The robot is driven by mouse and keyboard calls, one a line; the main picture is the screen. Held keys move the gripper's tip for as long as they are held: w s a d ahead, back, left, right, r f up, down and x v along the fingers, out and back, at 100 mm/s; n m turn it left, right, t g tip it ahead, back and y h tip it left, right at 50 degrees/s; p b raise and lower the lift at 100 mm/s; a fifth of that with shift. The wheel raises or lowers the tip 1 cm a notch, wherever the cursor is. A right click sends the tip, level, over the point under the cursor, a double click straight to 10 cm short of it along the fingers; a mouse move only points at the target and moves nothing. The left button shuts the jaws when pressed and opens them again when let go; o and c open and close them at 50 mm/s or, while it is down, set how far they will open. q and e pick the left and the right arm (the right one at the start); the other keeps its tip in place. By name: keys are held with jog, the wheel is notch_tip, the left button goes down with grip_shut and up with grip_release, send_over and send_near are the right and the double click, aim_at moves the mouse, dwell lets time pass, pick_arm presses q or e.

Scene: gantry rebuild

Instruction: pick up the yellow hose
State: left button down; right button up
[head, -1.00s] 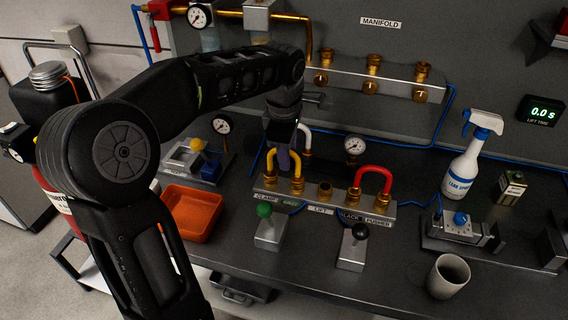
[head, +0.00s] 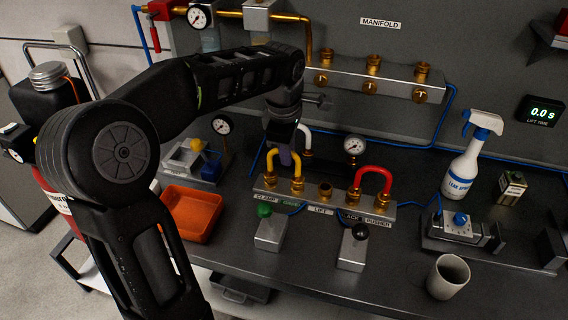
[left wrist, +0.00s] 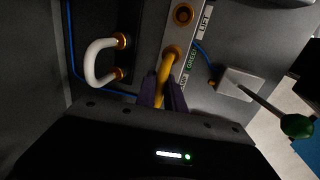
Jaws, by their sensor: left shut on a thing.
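The yellow hose (head: 296,164) is a short curved tube at the left end of the silver valve block (head: 339,200). Its ends meet brass fittings on the block. My left gripper (head: 284,157) reaches down from above and is shut on the yellow hose. In the left wrist view the hose (left wrist: 166,72) passes between the purple fingertips (left wrist: 163,92), and one end sits at a brass fitting. The other end is hidden by the gripper body there. My right gripper is not in view.
A white hose (head: 305,136) lies just behind, and a red hose (head: 374,170) arches at the block's right. Levers with a green knob (head: 264,210) and a black knob (head: 360,231) stand in front. An orange tray (head: 191,213) is at left, a grey cup (head: 448,276) at right.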

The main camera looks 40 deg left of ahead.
pick_arm(q)
jog(key=shift+w+r, duration=0.1)
jog(key=shift+r, duration=0.45)
notch_tip(320, 180, up, 9)
jog(key=shift+f, duration=0.1)
dwell(0.7)
